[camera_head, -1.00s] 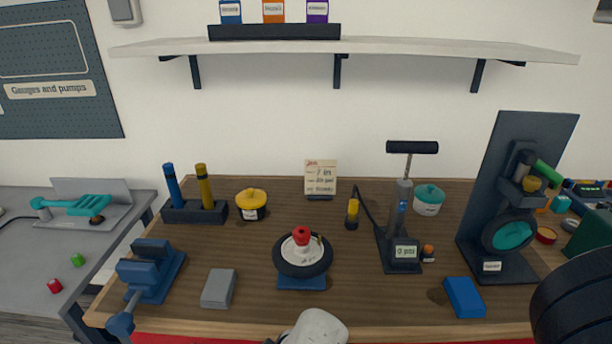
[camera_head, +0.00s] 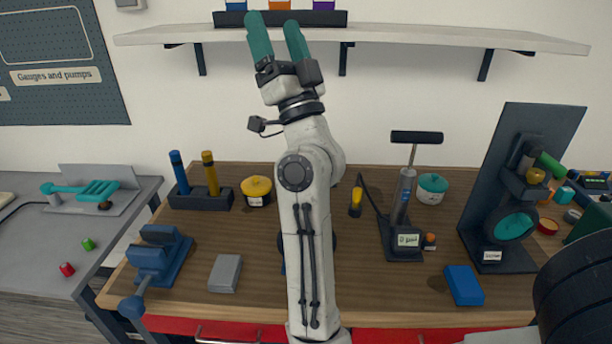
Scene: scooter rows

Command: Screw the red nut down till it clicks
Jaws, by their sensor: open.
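My gripper (camera_head: 272,32) is raised high over the bench, in front of the shelf, its two teal fingers apart and pointing up, with nothing between them. My arm stands upright across the middle of the view. It hides the red nut and nearly all of the small wheel that carries it. Only a thin dark edge of the wheel (camera_head: 334,242) shows at the right of my arm. The nut's present seating cannot be seen.
A pump (camera_head: 402,205) with a gauge stands right of my arm, and a yellow-handled tool (camera_head: 356,200) beside it. Left are a blue vise (camera_head: 158,258), a grey block (camera_head: 225,273) and a yellow pot (camera_head: 257,190). A blue block (camera_head: 463,285) lies front right. The shelf (camera_head: 400,37) hangs close behind my gripper.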

